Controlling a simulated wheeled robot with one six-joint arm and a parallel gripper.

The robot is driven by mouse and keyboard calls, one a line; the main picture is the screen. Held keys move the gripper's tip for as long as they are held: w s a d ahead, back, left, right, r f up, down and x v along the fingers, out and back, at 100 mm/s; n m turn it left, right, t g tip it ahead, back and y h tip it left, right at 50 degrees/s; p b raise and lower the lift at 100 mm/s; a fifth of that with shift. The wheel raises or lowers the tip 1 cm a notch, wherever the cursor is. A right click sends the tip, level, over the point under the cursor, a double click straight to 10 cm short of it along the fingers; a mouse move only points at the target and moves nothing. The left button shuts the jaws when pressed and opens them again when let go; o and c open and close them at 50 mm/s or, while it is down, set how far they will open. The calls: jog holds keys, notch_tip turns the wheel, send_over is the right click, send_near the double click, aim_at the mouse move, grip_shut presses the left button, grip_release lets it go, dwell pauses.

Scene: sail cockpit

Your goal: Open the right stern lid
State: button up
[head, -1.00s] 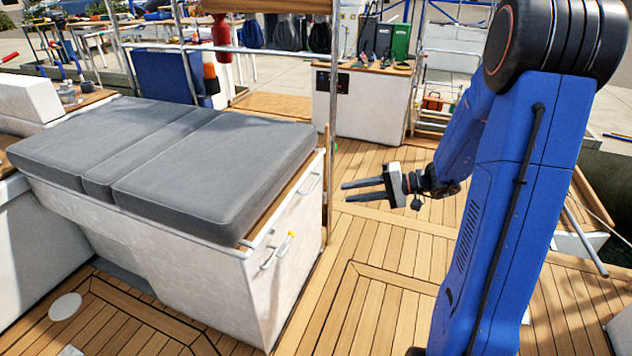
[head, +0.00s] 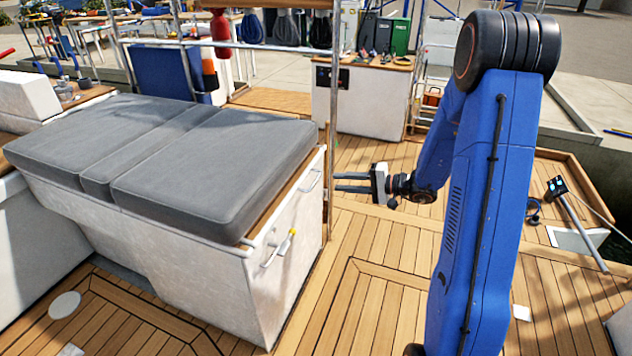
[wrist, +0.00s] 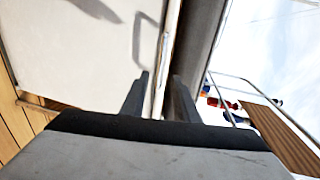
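A white bench locker (head: 225,285) fills the left of the head view, with grey cushions (head: 215,170) lying on its wood-edged top, which is down. Its end panel carries a metal handle (head: 313,181) near the top back corner and a second, yellow-marked handle (head: 280,249) lower left. I cannot tell for sure which part is the right stern lid. My gripper (head: 338,182) is open and empty, apart from the locker, just right of its back corner. In the wrist view the open fingers (wrist: 161,75) point toward the white panel (wrist: 75,45) and a thin handle (wrist: 138,45).
A metal post (head: 332,120) rises close to the gripper, behind the locker's corner. A white cabinet (head: 362,110) with a wooden top stands behind.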

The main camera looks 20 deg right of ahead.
aim_at(317, 180)
jog(key=x, duration=1)
jog(key=shift+s, duration=0.1)
grip_shut()
